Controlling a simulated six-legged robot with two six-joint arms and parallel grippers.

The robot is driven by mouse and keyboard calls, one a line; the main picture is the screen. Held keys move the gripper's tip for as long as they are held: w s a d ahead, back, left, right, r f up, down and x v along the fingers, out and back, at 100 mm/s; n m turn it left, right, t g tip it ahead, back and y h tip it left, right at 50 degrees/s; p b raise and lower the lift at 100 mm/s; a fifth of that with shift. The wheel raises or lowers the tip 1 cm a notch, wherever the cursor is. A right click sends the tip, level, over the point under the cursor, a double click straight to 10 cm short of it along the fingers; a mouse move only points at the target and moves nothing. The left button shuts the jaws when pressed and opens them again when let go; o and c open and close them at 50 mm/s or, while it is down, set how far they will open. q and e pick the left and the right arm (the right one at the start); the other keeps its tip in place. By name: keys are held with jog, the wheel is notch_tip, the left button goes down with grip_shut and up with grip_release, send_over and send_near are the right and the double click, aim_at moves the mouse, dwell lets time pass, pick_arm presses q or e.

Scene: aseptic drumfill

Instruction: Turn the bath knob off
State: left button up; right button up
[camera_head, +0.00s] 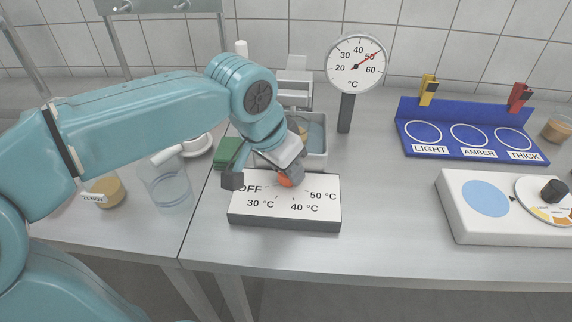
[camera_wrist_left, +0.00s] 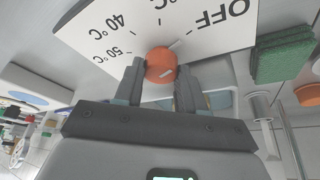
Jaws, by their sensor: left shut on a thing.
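The bath knob is an orange round knob (camera_head: 285,181) on a white panel (camera_head: 246,213) marked OFF, 30 °C, 40 °C and 50 °C. My left gripper (camera_head: 288,172) is shut on the knob from behind and above, hiding much of it in the head view. In the left wrist view the knob (camera_wrist_left: 160,62) sits between the two grey fingertips (camera_wrist_left: 160,76). A pale mark shows on the knob, but I cannot tell surely which setting it points to. The round thermometer dial (camera_head: 356,66) stands behind, its red needle near 50. My right gripper is not in view.
A grey water bath (camera_head: 316,142) stands behind the panel, with a green sponge (camera_head: 228,153) to its left. A clear beaker (camera_head: 168,186) is at left. A blue rack (camera_head: 470,135) and a white dial box (camera_head: 470,222) are at right. The bench front is clear.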

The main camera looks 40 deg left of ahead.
pick_arm(q)
jog(key=o, duration=1.1)
jog(key=shift+c, duration=0.2)
jog(key=n+y, duration=0.1)
jog(key=n, duration=0.3)
jog(key=n+y, duration=0.1)
jog(key=shift+w+d+n, duration=0.1)
jog(key=shift+d+n, duration=0.1)
jog(key=shift+n, duration=0.1)
jog(key=n+g, duration=0.1)
jog(key=n, duration=0.1)
jog(key=n+y+p, duration=0.1)
jog(key=n, duration=0.2)
jog(key=shift+r+g+y, duration=0.1)
jog(key=shift+g+y, duration=0.2)
jog(key=shift+g, duration=0.1)
jog(key=p+v, duration=0.4)
jog(key=v, duration=1.2)
jog(key=shift+n, duration=0.3)
